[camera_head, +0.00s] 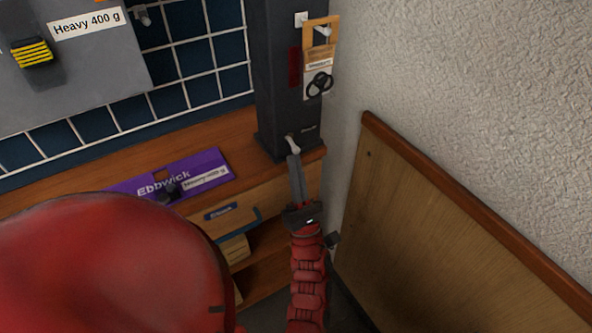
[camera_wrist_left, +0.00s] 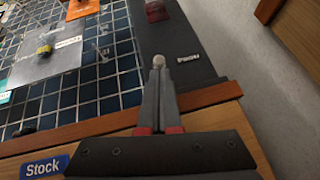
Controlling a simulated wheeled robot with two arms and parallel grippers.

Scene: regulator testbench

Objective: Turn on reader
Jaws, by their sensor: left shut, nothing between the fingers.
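The likely reader is a dark grey upright unit (camera_head: 278,75) on the wooden bench against the wall; its dark face also shows in the left wrist view (camera_wrist_left: 185,50). A small pale lever or knob (camera_head: 292,144) sticks out low on its front. In the left wrist view this pale round end (camera_wrist_left: 158,62) is right at the fingertips. My left gripper (camera_head: 294,158) is shut and empty, its tips just below the lever. It also shows in the left wrist view (camera_wrist_left: 158,80). I cannot tell whether the tips touch the lever. My right gripper is not in view.
A purple Ebbwick panel (camera_head: 150,180) lies on the bench to the left. A tag with a black handwheel (camera_head: 320,83) hangs on the unit's upper right. A wooden board (camera_head: 440,225) and textured wall (camera_head: 460,80) bound the right side. A drawer (camera_head: 240,212) is below.

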